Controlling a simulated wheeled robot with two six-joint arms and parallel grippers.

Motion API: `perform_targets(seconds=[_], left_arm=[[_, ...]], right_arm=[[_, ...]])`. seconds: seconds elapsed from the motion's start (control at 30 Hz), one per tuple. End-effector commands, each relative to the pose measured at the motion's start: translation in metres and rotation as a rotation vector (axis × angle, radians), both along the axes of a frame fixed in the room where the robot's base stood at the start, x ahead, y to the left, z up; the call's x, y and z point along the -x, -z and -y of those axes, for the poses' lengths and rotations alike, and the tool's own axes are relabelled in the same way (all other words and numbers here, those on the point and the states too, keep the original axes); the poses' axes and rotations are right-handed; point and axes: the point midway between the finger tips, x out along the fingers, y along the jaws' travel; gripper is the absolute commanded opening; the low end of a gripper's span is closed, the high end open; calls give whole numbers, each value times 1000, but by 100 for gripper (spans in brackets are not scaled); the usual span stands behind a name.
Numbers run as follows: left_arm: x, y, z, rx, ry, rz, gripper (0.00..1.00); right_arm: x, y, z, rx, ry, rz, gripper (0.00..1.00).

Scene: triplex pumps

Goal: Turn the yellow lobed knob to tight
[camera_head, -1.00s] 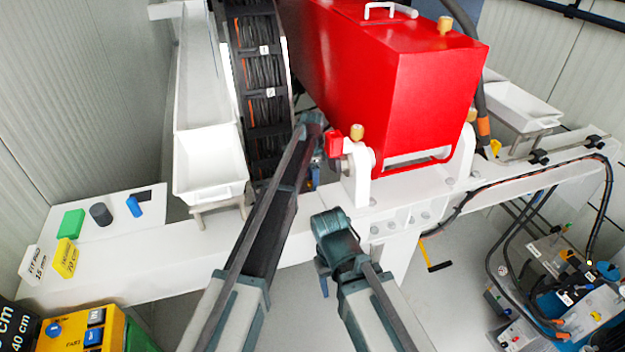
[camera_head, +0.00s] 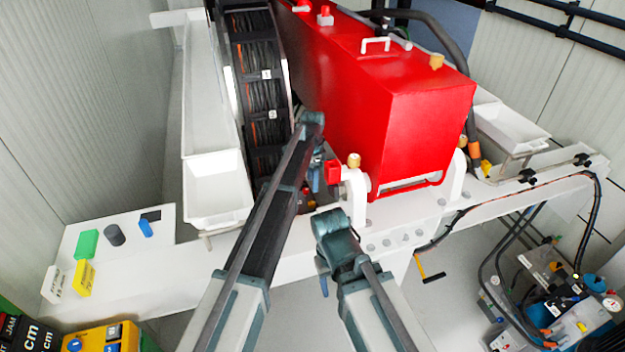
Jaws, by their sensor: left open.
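Several small yellow knobs show around the red housing (camera_head: 425,125). My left gripper (camera_head: 315,178) hangs below the end of my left arm, open, just left of the red block and the near knob, apart from that knob. My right gripper (camera_head: 323,284) is mostly hidden behind its own wrist, lower down in front of the white beam.
A black cable reel (camera_head: 262,90) stands left of the housing. White trays flank it, one left (camera_head: 218,190) and one right (camera_head: 512,125). The white beam (camera_head: 130,260) crosses the front. Hoses and a hydraulic unit (camera_head: 560,300) are at lower right.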

Motion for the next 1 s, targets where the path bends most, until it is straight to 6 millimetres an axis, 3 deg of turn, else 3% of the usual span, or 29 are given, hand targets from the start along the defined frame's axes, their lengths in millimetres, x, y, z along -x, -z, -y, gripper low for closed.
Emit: perform_targets(seconds=[0.03, 0.2, 0.8, 1.0], left_arm=[[0, -16, 0, 0, 0, 0, 65], [0, -35, 0, 0, 0, 0, 65], [0, -39, 0, 0, 0, 0, 65], [0, -69, 0, 0, 0, 0, 65]], right_arm=[[0, -16, 0, 0, 1, 0, 57], [0, -35, 0, -1, 0, -1, 57], [0, -39, 0, 1, -1, -2, 57], [1, -69, 0, 0, 6, -2, 57]])
